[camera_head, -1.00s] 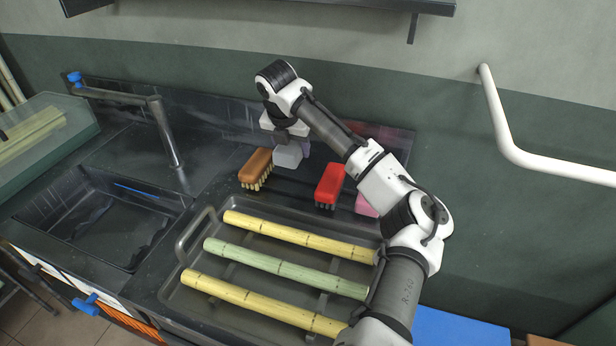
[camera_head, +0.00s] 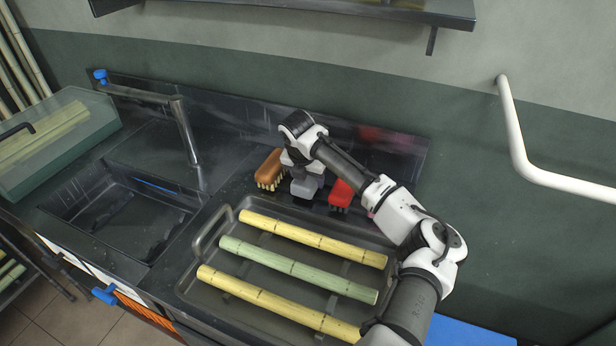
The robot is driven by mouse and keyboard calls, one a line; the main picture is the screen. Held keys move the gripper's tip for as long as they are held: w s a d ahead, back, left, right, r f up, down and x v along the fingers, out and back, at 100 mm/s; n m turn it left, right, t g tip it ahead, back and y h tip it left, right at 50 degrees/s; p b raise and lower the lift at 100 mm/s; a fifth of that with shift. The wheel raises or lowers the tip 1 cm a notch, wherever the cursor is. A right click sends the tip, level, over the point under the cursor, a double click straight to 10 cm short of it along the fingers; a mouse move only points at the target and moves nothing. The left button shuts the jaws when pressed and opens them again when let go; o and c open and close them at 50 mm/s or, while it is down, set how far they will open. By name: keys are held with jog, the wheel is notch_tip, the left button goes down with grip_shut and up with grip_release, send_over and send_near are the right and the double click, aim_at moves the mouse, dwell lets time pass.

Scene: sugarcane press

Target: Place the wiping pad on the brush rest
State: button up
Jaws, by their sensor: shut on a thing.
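My gripper (camera_head: 303,178) points down at the back of the counter, its fingers mostly hidden by my wrist and poorly resolved. It is shut on a small grey block, which looks like the wiping pad (camera_head: 305,188). The pad is between a brown brush (camera_head: 270,166) on its left and a red brush (camera_head: 341,193) on its right. I cannot tell whether the pad touches the surface below. The brush rest is not clearly distinguishable from the dark counter around the brushes.
A dark tray (camera_head: 226,222) with three cane stalks (camera_head: 297,263) lies in front of the brushes. A sink (camera_head: 125,222) and tap (camera_head: 186,130) are to the left. The dark backsplash (camera_head: 240,112) rises close behind my gripper.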

aim_at(303, 183)
jog(key=shift+f, duration=0.2)
jog(key=o, duration=1)
jog(key=shift+r, duration=0.1)
jog(key=b+v, duration=0.2)
jog(key=v, duration=1)
jog(key=shift+a+r+b, duration=0.1)
jog(key=shift+r+b, duration=0.05)
jog(key=shift+b, duration=0.2)
